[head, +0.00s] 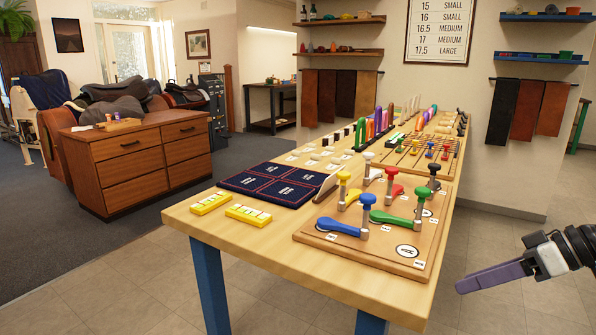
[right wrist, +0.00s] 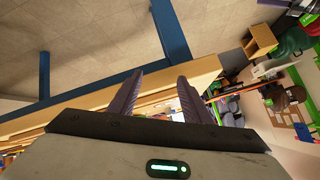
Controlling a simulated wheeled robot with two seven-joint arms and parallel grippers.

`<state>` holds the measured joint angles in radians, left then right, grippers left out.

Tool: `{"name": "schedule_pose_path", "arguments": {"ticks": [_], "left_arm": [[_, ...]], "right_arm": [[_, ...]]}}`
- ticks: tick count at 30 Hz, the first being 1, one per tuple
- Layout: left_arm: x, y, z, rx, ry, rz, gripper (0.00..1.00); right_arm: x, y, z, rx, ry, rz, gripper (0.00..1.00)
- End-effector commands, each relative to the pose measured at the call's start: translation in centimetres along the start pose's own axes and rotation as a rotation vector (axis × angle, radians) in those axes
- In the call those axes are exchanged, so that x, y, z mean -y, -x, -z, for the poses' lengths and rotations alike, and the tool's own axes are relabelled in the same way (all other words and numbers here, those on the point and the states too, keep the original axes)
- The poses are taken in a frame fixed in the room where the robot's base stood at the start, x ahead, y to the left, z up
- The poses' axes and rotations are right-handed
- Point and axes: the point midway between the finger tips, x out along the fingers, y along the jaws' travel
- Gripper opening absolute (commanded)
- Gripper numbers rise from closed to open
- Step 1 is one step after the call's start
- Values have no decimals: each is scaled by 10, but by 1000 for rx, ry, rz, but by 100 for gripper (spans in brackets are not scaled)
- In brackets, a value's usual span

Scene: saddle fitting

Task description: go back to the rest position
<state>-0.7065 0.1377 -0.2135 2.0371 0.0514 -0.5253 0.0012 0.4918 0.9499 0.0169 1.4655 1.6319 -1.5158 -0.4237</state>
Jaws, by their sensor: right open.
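My right gripper (head: 462,287) is at the right side of the head view, off the table's right edge and above the tiled floor. It holds nothing. In the right wrist view its two dark fingers (right wrist: 157,100) stand apart with a gap between them. The wooden table (head: 330,283) fills the middle of the head view, and its edge shows beyond the fingers in the right wrist view. My left gripper does not show in either view.
On the table are a board (head: 312,235) with coloured levers and knobs, a dark blue mat (head: 262,190), and yellow levels (head: 248,215). A wooden drawer cabinet (head: 133,179) stands at left. Tiled floor (head: 490,235) lies clear right of the table.

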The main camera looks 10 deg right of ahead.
Motion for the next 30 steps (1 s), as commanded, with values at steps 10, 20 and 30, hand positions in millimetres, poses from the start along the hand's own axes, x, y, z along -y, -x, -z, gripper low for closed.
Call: {"name": "schedule_pose_path", "arguments": {"ticks": [10,20,30], "left_arm": [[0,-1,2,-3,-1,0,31],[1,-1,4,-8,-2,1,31],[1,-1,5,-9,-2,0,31]], "right_arm": [[-80,-93,-221,322,103,-540,44],[-20,-125,-326,345,481,-608,44],[66,-156,-363,236,572,-514,44]]}}
